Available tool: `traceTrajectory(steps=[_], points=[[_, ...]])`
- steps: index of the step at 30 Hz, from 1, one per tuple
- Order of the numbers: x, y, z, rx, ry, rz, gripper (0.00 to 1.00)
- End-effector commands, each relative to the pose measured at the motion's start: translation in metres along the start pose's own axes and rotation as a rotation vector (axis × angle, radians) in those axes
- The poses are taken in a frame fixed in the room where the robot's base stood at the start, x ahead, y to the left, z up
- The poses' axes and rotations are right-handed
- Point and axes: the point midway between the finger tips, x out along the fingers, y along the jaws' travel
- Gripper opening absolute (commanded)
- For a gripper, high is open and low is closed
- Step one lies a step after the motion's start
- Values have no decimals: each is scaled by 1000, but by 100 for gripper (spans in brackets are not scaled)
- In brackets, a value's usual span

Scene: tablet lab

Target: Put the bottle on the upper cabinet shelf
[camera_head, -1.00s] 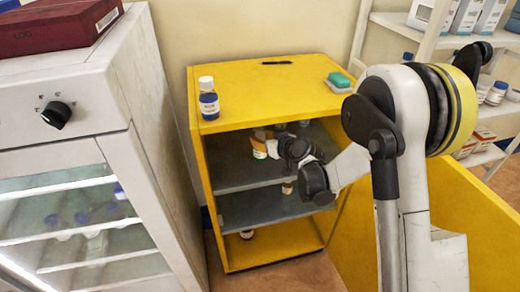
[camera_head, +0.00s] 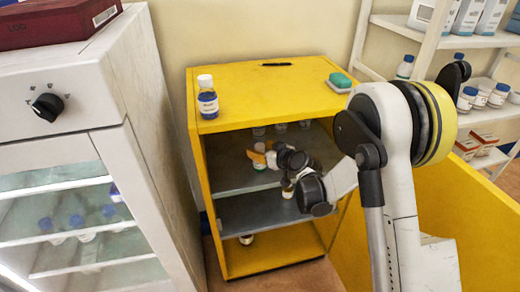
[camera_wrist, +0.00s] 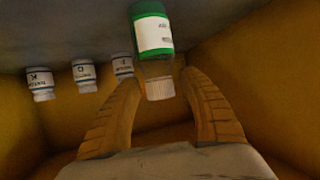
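A green bottle (camera_wrist: 152,32) with a white label and white cap is in the wrist view, where it appears upside down against the grey upper shelf (camera_head: 235,177). In the wrist view my gripper (camera_wrist: 160,78) is open, one orange finger on each side of the cap, with a gap to each. The green body lies just beyond the fingertips.
Several small white-labelled bottles (camera_wrist: 85,76) stand at the back of that shelf. A blue bottle (camera_head: 207,98) and a green sponge (camera_head: 340,80) are on the cabinet top. More bottles stand on the lower levels. A white fridge (camera_head: 70,110) is at left, wall shelves (camera_head: 480,30) at right.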

Motion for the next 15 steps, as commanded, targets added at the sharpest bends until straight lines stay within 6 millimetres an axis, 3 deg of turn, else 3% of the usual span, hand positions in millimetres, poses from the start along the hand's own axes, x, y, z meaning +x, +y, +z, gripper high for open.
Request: traceTrajectory(steps=[5, 7, 15], points=[[-2, 0, -4, 0, 0, 0, 50], [-12, 1, -5, 1, 0, 1, 50], [-72, 0, -7, 2, 0, 2, 50]])
